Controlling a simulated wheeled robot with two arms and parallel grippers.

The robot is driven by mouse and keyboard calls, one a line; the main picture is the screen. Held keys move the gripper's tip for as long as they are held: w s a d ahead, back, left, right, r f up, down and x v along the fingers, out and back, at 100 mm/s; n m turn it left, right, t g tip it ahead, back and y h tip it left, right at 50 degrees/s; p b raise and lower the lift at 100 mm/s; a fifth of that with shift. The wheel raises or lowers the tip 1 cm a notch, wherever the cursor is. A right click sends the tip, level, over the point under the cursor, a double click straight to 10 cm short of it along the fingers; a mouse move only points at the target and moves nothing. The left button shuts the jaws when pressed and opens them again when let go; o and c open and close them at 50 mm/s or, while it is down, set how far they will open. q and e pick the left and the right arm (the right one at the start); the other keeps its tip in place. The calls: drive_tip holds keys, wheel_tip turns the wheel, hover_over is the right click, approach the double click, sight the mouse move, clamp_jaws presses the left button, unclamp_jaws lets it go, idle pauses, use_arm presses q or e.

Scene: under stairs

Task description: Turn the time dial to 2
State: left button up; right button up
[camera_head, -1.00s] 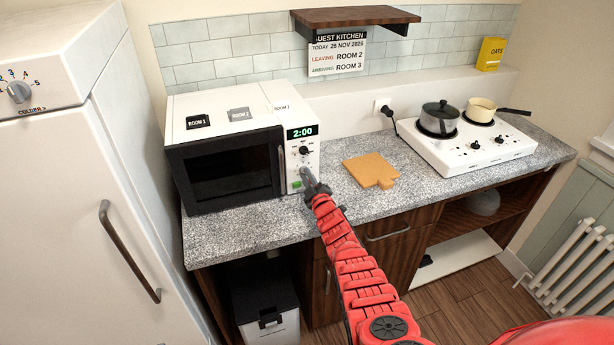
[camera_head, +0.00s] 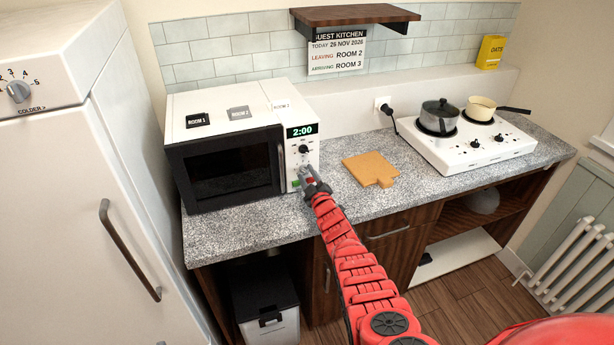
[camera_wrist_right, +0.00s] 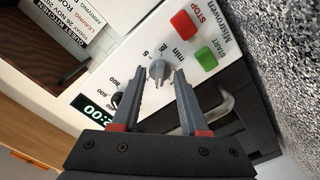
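The white microwave (camera_head: 222,108) stands on the counter, door shut, its display (camera_head: 302,131) reading 2:00. In the right wrist view the grey time dial (camera_wrist_right: 158,71) sits near "5" and "min" on the panel; its exact setting is hard to tell. My right gripper (camera_head: 305,175) is at the lower panel. In the right wrist view its two fingers (camera_wrist_right: 158,80) are apart, one on each side of the dial, with visible gaps between them and the knob. My left gripper is not in view.
The red STOP button (camera_wrist_right: 184,25) and green START button (camera_wrist_right: 206,59) are beside the time dial. The upper dial (camera_head: 304,149) is near the display. A cutting board (camera_head: 371,168) and a hob (camera_head: 480,150) with pots are to the right.

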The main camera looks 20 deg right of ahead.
drive_tip(key=shift+s+r+p, duration=0.1)
drive_tip(key=shift+s+p, duration=0.55)
drive_tip(key=shift+p, duration=0.05)
drive_tip(key=s, duration=1.6)
drive_tip(key=shift+d, duration=0.25)
